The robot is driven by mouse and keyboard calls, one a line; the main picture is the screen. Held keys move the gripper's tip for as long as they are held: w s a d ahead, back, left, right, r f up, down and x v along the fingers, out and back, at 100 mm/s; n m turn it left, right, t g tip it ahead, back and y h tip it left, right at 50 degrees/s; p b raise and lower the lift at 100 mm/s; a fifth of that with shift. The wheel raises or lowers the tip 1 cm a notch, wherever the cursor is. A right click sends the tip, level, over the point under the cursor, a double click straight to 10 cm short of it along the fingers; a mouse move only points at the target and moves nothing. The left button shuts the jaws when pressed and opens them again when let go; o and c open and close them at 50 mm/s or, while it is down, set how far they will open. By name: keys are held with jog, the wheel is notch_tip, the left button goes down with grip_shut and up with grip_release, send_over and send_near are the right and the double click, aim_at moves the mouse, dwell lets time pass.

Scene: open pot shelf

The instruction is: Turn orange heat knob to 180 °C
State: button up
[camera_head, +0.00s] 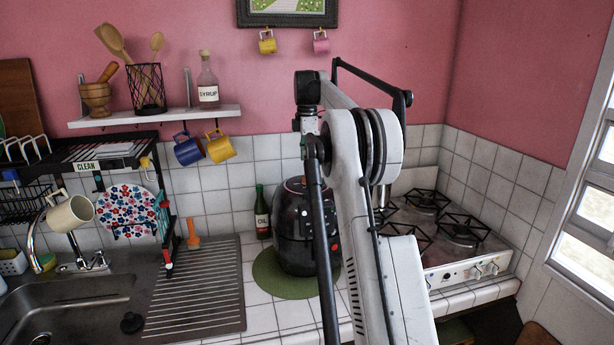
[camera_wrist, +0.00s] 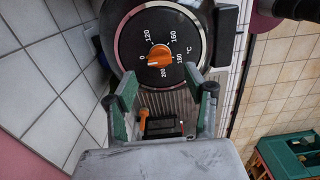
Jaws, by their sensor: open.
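The orange heat knob (camera_wrist: 159,55) sits at the centre of a black dial on the air fryer, with white marks 0, 120, 160, 180 and 200 °C around it. A light mark on the knob faces its lower left, nearest the 0. My gripper (camera_wrist: 168,89) is open and empty, its two fingers apart below the knob in the wrist view and not touching it. In the head view the black air fryer (camera_head: 292,235) stands on a round green mat (camera_head: 268,280), partly behind my arm. My gripper and the knob's face are hidden there.
A dark green oil bottle (camera_head: 262,218) stands just left of the fryer. A gas stove (camera_head: 465,265) is to the right. A ribbed drainboard (camera_head: 200,290) and sink (camera_head: 60,315) are to the left. A shelf (camera_head: 160,116) hangs above with mugs below it.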

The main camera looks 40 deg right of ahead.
aim_at(307, 175)
notch_tip(307, 175, down, 6)
jog(key=shift+f+p, duration=0.25)
jog(key=shift+p, duration=0.2)
jog(key=c, duration=1.1)
